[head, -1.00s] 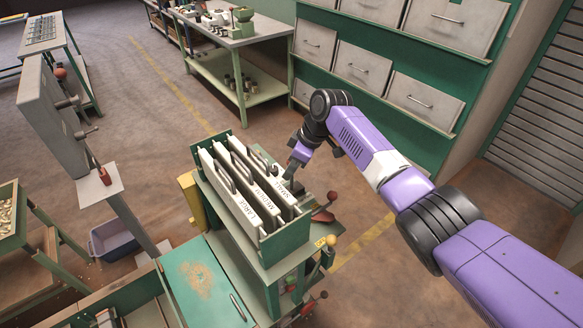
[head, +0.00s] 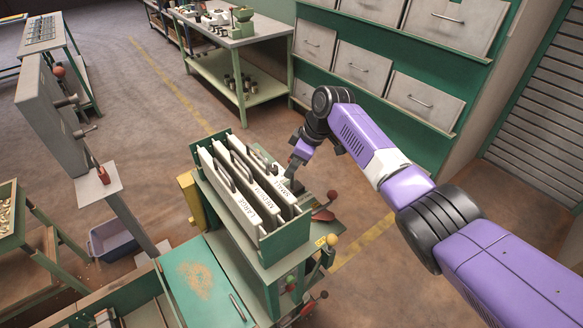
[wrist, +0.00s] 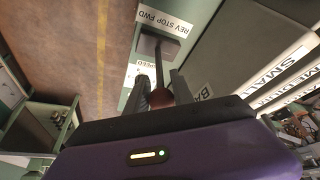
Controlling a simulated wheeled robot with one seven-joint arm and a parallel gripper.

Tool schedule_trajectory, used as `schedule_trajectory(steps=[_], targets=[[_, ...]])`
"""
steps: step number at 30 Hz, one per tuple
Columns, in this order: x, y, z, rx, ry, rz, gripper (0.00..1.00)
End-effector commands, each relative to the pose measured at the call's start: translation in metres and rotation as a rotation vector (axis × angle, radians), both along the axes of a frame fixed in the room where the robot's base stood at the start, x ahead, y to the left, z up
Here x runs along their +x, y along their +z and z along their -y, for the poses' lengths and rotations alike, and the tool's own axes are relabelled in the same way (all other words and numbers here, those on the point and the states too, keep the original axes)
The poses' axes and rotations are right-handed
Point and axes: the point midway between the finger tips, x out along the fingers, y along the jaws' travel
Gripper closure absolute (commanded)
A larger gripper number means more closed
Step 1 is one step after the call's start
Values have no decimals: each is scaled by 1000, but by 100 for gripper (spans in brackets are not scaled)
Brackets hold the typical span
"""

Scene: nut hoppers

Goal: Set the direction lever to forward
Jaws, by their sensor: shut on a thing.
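The direction lever (wrist: 158,66) shows in the wrist view as a thin dark shaft coming out of a grey block (wrist: 158,46). Its dark red knob (wrist: 160,97) sits between the two fingers of my gripper (wrist: 163,90), which is shut on it. The REV STOP FWD label (wrist: 163,20) is beyond the block, upside down in this view. The shaft runs roughly from the label's middle; I cannot tell its exact setting. In the head view my gripper (head: 293,176) is at the far right side of the hopper machine (head: 285,243), and the lever there is hidden.
Plates marked LARGE, MEDIUM and SMALL (head: 264,190) stand in the machine beside my gripper. A red-knobbed lever (head: 325,213) and an orange-knobbed lever (head: 330,242) stick out on its right. Drawer cabinets (head: 405,75) stand behind; the floor (head: 400,235) on the right is open.

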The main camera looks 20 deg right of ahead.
Motion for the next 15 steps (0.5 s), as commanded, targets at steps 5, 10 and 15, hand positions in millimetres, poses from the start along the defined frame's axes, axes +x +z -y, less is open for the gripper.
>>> schedule_trajectory(steps=[5,10,15], targets=[[3,-4,11,-6,-5,1,100],[7,-10,21,8,-7,-3,100],[9,-14,28,109,-4,-35,100]])
